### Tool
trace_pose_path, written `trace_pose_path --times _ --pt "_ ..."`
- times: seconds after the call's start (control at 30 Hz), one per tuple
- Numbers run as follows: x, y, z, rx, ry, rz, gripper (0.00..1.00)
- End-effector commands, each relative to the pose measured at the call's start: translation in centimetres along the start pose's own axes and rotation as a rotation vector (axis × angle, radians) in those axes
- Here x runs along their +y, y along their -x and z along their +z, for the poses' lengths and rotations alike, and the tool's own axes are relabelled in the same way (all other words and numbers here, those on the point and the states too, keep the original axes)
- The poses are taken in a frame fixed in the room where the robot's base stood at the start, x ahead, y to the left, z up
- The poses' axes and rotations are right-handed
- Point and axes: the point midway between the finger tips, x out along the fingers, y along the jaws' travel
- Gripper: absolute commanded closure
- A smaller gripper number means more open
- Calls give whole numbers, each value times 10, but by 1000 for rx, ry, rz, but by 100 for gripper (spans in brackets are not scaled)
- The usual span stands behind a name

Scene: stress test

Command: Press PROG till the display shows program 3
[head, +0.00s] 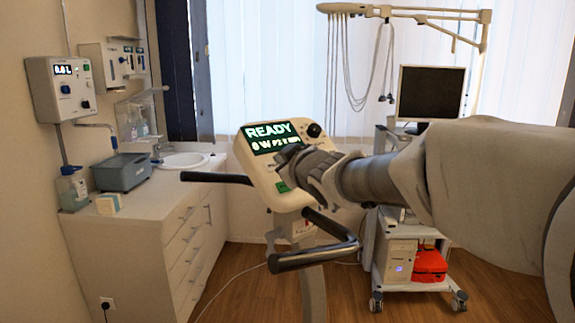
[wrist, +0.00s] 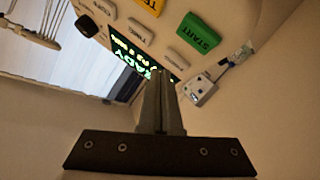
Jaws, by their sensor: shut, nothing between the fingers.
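The cream console (head: 262,185) stands on a post in the middle of the head view. Its green-lit display (head: 268,137) reads READY, with a small second line that seems to include P2. The display is also partly visible in the wrist view (wrist: 128,58), upside down. My gripper (head: 287,155) is in front of the console and hides part of its keys. In the wrist view my gripper (wrist: 160,75) is shut and empty, its tips by the display edge. A pale key (wrist: 177,59), likely PROG, lies just beyond the tips; its label is hard to read. Contact cannot be told.
Close by are a green START key (wrist: 198,33), a pale key (wrist: 141,31), a yellow key (wrist: 152,5) and a black knob (wrist: 86,26). Black handlebars (head: 318,255) stick out around the console. A trolley with a monitor (head: 431,92) stands behind my arm.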

Motion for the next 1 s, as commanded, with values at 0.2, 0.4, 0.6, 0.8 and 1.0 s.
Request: trace_pose_path --times 0.2,0.4,0.6,0.8,1.0 --pt "10 11 -11 1 0 1 100" --pt "21 25 -22 0 0 2 100" --pt "26 35 -27 1 -1 1 100" --pt "25 35 -25 1 0 0 100" --pt "30 39 -30 0 -1 1 100"
